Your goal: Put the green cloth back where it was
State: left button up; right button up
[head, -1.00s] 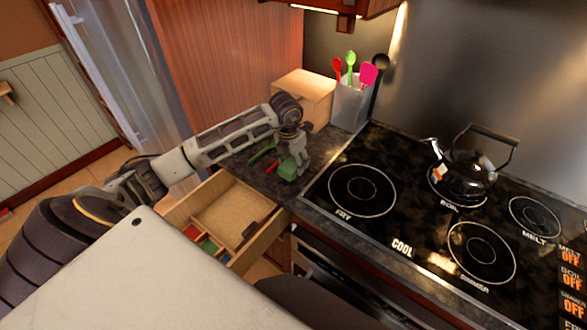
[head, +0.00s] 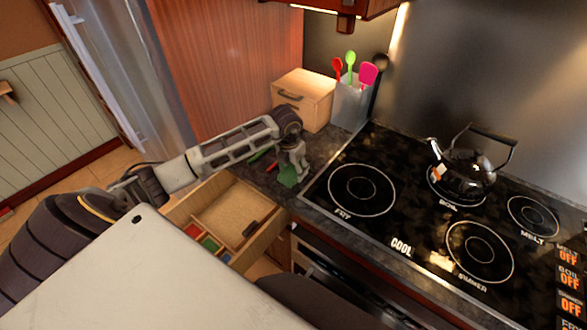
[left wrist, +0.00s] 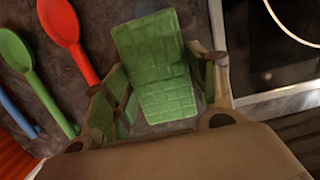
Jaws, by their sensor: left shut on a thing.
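The green cloth (head: 288,175) is at my left gripper (head: 291,165), over the dark counter between the open drawer and the stove. In the left wrist view the cloth (left wrist: 152,65) is a folded green block with a grid pattern. It lies between the two fingers of my left gripper (left wrist: 160,100), which is shut on it. Whether the cloth touches the counter is hard to tell. The wooden drawer (head: 215,213) below is open and holds small red, green and blue folded cloths at its front and a dark object. My right gripper is not in view.
Red (left wrist: 66,30), green (left wrist: 22,60) and blue spoons lie on the counter (left wrist: 100,20) beside the gripper. A wooden box (head: 303,98) and a utensil holder (head: 350,105) stand behind. The stove (head: 430,210) with a kettle (head: 462,170) is to the right.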

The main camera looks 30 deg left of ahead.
aim_at(290, 173)
pick_arm(q)
jog(key=o, duration=0.9)
jog(key=shift+f, duration=0.1)
jog(key=shift+r, duration=0.25)
notch_tip(290, 173, up, 12)
jog(key=s+b, duration=0.1)
jog(key=b, duration=0.1)
jog(key=shift+s+f, duration=0.15)
jog(key=shift+s, duration=0.25)
jog(key=shift+a, duration=0.1)
